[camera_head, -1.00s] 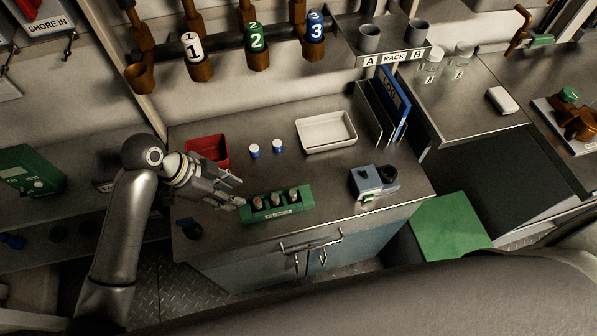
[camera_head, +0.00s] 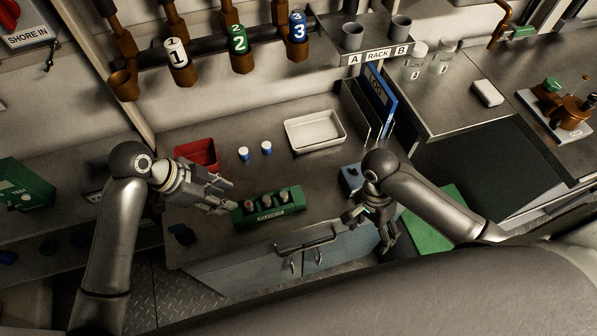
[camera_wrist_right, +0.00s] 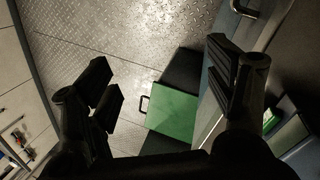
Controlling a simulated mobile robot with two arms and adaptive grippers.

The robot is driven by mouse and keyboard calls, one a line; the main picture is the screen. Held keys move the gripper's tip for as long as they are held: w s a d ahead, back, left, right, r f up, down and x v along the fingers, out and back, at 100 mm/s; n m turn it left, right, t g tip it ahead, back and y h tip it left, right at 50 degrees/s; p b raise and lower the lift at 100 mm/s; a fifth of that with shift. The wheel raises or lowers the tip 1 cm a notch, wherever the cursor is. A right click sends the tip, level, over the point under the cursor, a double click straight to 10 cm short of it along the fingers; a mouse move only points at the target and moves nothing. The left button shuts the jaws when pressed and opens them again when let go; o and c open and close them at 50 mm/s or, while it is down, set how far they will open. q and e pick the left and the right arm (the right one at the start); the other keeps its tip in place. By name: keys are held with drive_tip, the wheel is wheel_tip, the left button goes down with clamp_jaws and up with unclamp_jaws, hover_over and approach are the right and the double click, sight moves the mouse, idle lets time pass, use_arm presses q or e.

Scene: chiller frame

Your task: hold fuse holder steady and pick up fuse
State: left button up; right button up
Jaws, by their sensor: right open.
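The green fuse holder (camera_head: 268,212) lies near the front edge of the metal worktop, with a label on its front face. Several small fuses (camera_head: 283,198) with greyish and reddish tops stand in a row in it. My left gripper (camera_head: 230,200) is at the holder's left end; whether it touches or grips the holder cannot be told. My right gripper (camera_head: 370,238) is open and empty, to the right of the holder, in front of the worktop's edge.
A red bin (camera_head: 197,155), two blue-and-white bottles (camera_head: 255,151) and a white tray (camera_head: 315,132) stand behind the holder. A blue-grey device (camera_head: 351,177) is partly hidden by my right arm. Cabinet handles (camera_head: 307,245) stick out in front. A green panel (camera_wrist_right: 176,114) lies low.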

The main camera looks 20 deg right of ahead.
drive_tip(key=w+a+r+m, duration=0.1)
drive_tip(key=w+a, duration=0.1)
drive_tip(key=w, duration=0.1)
drive_tip(key=w+a+r+t, duration=0.1)
drive_tip(key=w+a+r, duration=0.1)
drive_tip(key=w+a, duration=0.1)
drive_tip(key=w+a+r+m, duration=0.1)
drive_tip(key=w+a+r, duration=0.1)
drive_tip(key=w+a, duration=0.1)
drive_tip(key=shift+w+a+r+m+t, duration=0.15)
drive_tip(key=shift+w+a+m+t, duration=0.15)
drive_tip(key=shift+t, duration=0.1)
wheel_tip(320, 180, up, 5)
drive_tip(key=m+t, duration=0.2)
hover_over(298, 194)
wheel_tip(298, 194, down, 10)
drive_tip(key=shift+f, duration=0.2)
